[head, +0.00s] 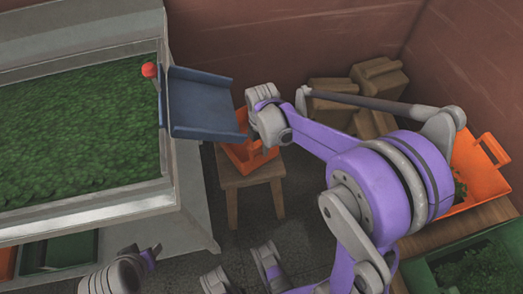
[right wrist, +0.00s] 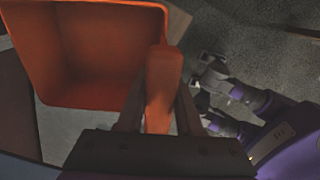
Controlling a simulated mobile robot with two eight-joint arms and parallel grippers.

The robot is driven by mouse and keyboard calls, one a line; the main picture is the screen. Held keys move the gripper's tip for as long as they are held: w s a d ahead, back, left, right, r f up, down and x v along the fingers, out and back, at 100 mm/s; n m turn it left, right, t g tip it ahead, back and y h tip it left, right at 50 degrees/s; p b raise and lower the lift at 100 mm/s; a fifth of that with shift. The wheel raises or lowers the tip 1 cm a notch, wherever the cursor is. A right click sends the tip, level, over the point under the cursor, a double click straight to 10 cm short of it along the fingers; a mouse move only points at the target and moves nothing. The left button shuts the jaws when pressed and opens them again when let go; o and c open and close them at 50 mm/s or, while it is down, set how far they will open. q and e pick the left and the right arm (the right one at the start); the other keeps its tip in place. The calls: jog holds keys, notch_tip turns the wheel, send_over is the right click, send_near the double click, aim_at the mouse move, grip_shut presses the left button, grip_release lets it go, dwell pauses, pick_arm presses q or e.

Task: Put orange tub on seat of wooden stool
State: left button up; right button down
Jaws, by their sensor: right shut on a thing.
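The orange tub (head: 240,154) is at the seat of the wooden stool (head: 262,170), partly hidden by the blue chute and my right gripper. I cannot tell whether its base touches the seat. My right gripper (head: 268,132) is shut on the tub's handle, which shows between the fingers in the right wrist view (right wrist: 162,90). That view looks into the tub (right wrist: 85,50), which is empty. Grey and purple parts of my left arm show at the bottom left of the head view; its jaws are not clear.
A blue chute (head: 200,105) juts from the green-filled hopper (head: 80,130) close beside the tub. A red knob (head: 149,70) is on its left. Another orange tub (head: 475,170) stands at right, above a green crate (head: 425,272).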

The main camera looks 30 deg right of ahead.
jog(key=shift+w+f+b, duration=0.1)
jog(key=shift+f+b, duration=0.35)
jog(key=shift+f, duration=1.4)
jog(key=c, duration=1)
grip_release()
jog(key=shift+f, duration=0.1)
jog(key=o, duration=0.4)
